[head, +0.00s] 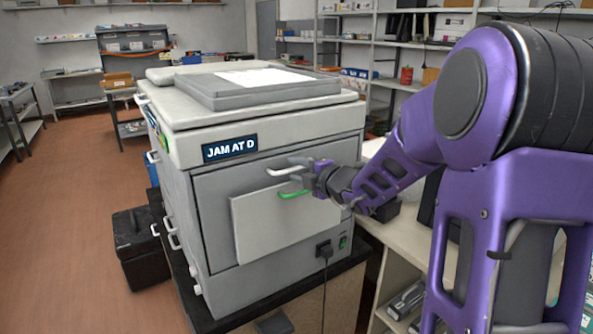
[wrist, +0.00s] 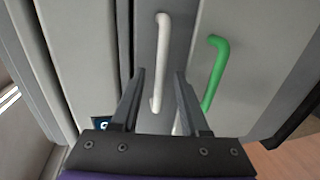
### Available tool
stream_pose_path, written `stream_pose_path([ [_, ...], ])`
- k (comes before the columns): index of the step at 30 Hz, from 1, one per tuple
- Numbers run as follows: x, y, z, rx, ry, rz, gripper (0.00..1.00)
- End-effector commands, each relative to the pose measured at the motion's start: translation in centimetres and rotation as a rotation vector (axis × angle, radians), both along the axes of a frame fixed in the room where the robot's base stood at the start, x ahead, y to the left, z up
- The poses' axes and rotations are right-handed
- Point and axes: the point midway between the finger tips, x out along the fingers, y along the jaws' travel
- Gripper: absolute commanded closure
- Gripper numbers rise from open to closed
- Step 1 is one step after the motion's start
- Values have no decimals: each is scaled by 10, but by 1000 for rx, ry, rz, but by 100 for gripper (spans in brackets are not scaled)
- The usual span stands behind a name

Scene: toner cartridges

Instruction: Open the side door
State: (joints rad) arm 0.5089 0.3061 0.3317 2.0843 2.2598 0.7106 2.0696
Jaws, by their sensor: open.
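A grey copier (head: 215,170) stands with a display (head: 230,148) reading "JAM AT D". The face towards me has a grey door with a white handle (head: 285,169). Below it, a paler panel (head: 270,228) carries a green handle (head: 293,194). Both look closed. My gripper (head: 312,178) is open at the right ends of these handles. In the wrist view, my gripper (wrist: 160,72) has the white handle (wrist: 160,60) lying between its two fingers; I cannot tell whether they touch it. The green handle (wrist: 214,72) is outside the right finger.
More handles (head: 172,230) are on the copier's left face. A black box (head: 137,245) stands on the floor to the left. A pale counter (head: 410,245) and shelves are at the right.

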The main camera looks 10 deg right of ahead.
Motion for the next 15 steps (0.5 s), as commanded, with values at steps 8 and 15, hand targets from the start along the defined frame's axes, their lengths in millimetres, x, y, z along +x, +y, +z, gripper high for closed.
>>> stream_pose_path([
  [8,0,0,0,0,0,0,86],
  [15,0,0,0,0,0,0,100],
])
